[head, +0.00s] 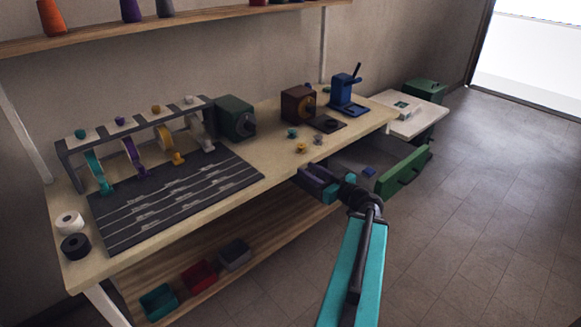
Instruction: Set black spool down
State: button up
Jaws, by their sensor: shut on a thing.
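A black spool (75,245), a short dark roll with a hole, lies flat at the near left corner of the workbench (85,272). It is beside a white roll (69,222). My gripper (322,182) is far to the right of that spool, by the bench's front edge near an open drawer with a green front (404,171). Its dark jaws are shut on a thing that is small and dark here. I cannot make out what it is.
Machines stand at the back, including a blue press (345,92). Small parts lie near the bench's middle. Bins (199,276) sit on the lower shelf. Floor at right is clear.

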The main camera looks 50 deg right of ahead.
jog(key=p, duration=0.1)
send_over(290, 165)
jog(key=s, duration=0.1)
jog(key=shift+s+a+f, duration=0.2)
jog(key=shift+a+f, duration=0.05)
jog(key=shift+f, duration=0.45)
jog(key=shift+w, duration=0.1)
dwell(0.3)
jog(key=shift+w+d, duration=0.3)
jog(key=shift+w, duration=0.2)
jog(key=shift+a+f, duration=0.1)
jog(key=shift+f, duration=1.7)
jog(key=shift+f, duration=0.1)
jog(key=o, duration=1)
